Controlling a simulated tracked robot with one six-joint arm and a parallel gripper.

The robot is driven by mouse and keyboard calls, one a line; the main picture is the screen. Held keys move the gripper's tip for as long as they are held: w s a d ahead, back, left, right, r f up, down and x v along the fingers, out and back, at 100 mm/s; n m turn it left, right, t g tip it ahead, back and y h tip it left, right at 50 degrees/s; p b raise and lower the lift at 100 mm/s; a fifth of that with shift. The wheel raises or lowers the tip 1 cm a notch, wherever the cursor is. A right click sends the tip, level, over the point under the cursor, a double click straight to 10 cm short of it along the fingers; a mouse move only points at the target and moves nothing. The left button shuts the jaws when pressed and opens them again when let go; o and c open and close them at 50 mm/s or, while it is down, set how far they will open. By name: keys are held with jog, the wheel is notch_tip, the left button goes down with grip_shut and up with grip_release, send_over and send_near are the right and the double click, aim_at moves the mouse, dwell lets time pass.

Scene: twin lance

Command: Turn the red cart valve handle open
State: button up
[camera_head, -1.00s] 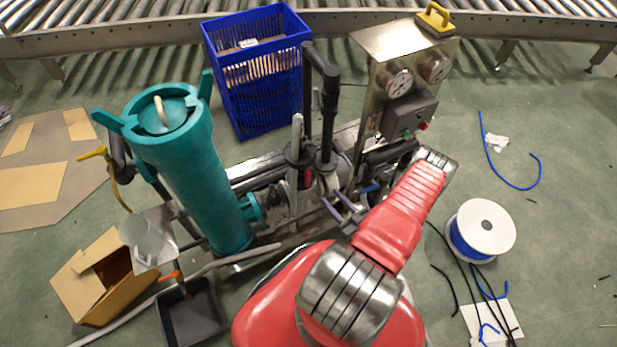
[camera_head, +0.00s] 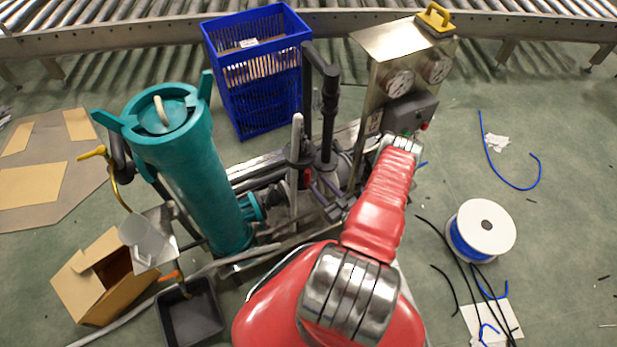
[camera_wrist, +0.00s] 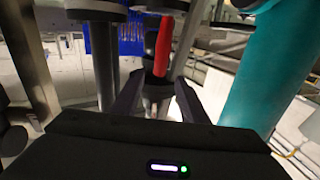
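The red valve handle (camera_wrist: 163,46) hangs upright in the upper middle of the wrist view, in front of dark pipework. In the head view, a small red part (camera_head: 306,178) shows low beside the black pipes and is probably this handle. My gripper (camera_wrist: 160,82) is open in the wrist view, with one dark finger on each side and clear space between them. The handle lies ahead of the fingertips, roughly centred in the gap. No contact can be made out. In the head view, my red arm and the pipework largely hide the gripper.
A teal filter vessel (camera_head: 190,165) stands left of the pipes and also fills the right of the wrist view (camera_wrist: 275,70). A steel gauge panel (camera_head: 378,78) stands at the right. A blue crate (camera_head: 262,100) is behind. A cable spool (camera_head: 490,226) lies on the floor at right.

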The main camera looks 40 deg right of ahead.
aim_at(309, 175)
jog(key=w, duration=0.6)
jog(key=shift+d, duration=0.25)
jog(key=shift+w, duration=0.1)
grip_shut()
jog(key=shift+a+n, duration=0.15)
jog(key=shift+n, duration=0.25)
grip_release()
dwell(0.4)
